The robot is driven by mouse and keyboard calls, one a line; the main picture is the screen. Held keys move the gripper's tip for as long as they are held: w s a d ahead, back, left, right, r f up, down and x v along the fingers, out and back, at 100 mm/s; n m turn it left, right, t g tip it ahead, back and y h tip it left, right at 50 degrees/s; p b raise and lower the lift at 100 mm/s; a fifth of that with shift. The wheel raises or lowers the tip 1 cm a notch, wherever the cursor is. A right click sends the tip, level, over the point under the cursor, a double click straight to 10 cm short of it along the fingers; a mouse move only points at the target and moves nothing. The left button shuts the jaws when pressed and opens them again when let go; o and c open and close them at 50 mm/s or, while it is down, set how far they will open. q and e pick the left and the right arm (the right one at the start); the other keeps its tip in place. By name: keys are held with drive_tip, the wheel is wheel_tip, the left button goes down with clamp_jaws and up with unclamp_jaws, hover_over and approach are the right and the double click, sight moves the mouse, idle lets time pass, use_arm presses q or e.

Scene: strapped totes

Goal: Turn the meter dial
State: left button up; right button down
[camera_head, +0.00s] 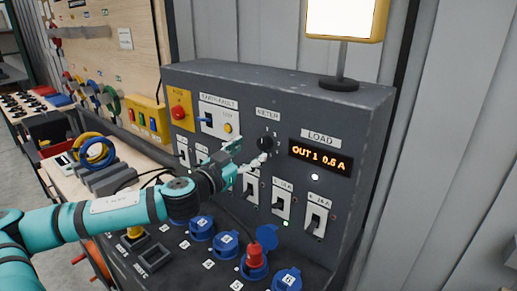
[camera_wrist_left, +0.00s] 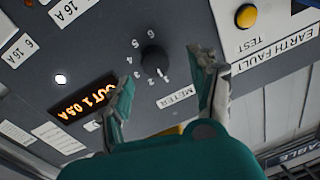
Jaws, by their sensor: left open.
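The meter dial (camera_head: 265,144) is a round black knob on the grey panel, beside the METER label (camera_head: 268,115). In the left wrist view the dial (camera_wrist_left: 154,62) has numbers around it, and its pale mark appears to point toward the 1. The LOAD display (camera_head: 320,157) glows orange and reads OUT 1 with a small amp value. My left gripper (camera_head: 250,155) is open in front of the panel, close to the dial. In the left wrist view its fingers (camera_wrist_left: 164,72) appear on either side of the dial; contact cannot be told. My right gripper is out of view.
Breaker switches (camera_head: 281,204) sit below the dial, and blue sockets (camera_head: 228,243) and a red plug (camera_head: 262,251) lower down. A yellow emergency-stop box (camera_head: 181,110) and an earth-fault plate (camera_head: 219,119) are to the left. A lamp (camera_head: 341,30) stands on top.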

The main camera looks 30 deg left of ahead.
sight(262, 145)
use_arm(q)
drive_tip(key=shift+w+d+r, duration=0.15)
drive_tip(key=shift+w+d, duration=0.25)
drive_tip(key=shift+w, duration=0.3)
drive_tip(key=shift+w+a+p, duration=0.1)
drive_tip(key=shift+w+p, duration=0.95)
drive_tip(key=shift+p, duration=0.15)
drive_tip(key=shift+w+f, duration=0.2)
drive_tip(key=shift+w, duration=0.15)
drive_tip(key=c, duration=1.1)
drive_tip(key=shift+c, duration=0.2)
